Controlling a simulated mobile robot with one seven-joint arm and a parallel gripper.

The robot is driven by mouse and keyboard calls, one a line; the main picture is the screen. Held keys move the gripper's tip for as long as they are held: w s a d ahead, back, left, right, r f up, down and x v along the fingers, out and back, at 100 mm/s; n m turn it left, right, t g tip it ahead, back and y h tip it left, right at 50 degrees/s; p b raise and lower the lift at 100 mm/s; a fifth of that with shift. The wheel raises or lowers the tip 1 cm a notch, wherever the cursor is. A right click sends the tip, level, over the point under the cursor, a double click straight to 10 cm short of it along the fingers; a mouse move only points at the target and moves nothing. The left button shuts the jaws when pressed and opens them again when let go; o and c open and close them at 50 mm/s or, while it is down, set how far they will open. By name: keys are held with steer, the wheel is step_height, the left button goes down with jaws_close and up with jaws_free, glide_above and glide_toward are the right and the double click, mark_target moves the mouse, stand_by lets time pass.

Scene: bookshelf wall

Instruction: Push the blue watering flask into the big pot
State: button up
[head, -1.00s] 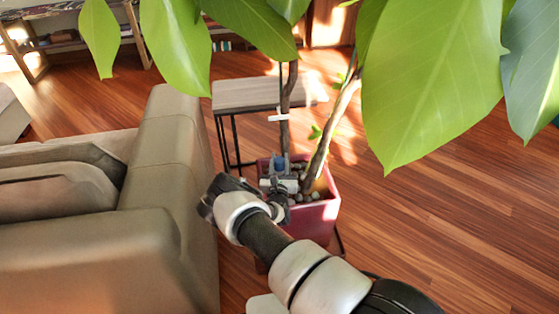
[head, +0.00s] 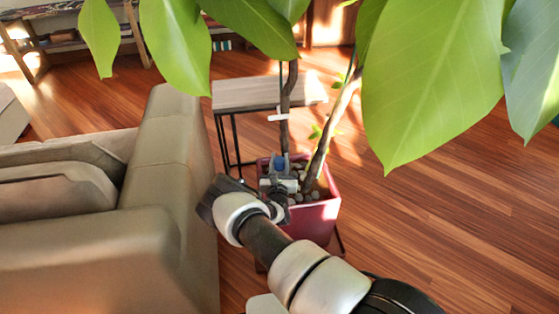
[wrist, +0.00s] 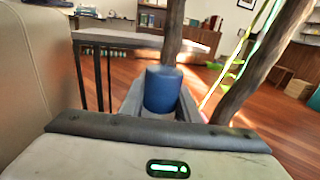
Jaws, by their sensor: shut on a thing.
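The blue watering flask (wrist: 163,90) stands upright between the fingers of my gripper (wrist: 160,108) in the wrist view. Only its upper part shows there; its lower end is hidden behind the gripper body. In the head view a small bit of the blue flask (head: 281,164) shows at the tip of my gripper (head: 280,172). My gripper is shut on it, over the left part of the big red pot (head: 316,216). The pot holds pebbles and two plant trunks. I cannot tell whether the flask touches the soil.
A beige sofa (head: 165,190) stands close to the left of my arm. A small grey side table (head: 250,94) is behind the pot. Trunks (head: 328,140) rise beside the gripper, and large leaves (head: 435,80) hang above. Wooden floor at right is clear.

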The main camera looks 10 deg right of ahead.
step_height(320, 180, down, 11)
steer(key=b, duration=0.8)
stand_by(2.4)
steer(key=shift+f, duration=0.1)
steer(key=o, duration=1.6)
steer(key=shift+c, duration=0.2)
steer(key=s+a+r+p, duration=0.1)
steer(key=s+r+p, duration=0.1)
steer(key=s+p, duration=0.3)
steer(key=shift+v, duration=0.95)
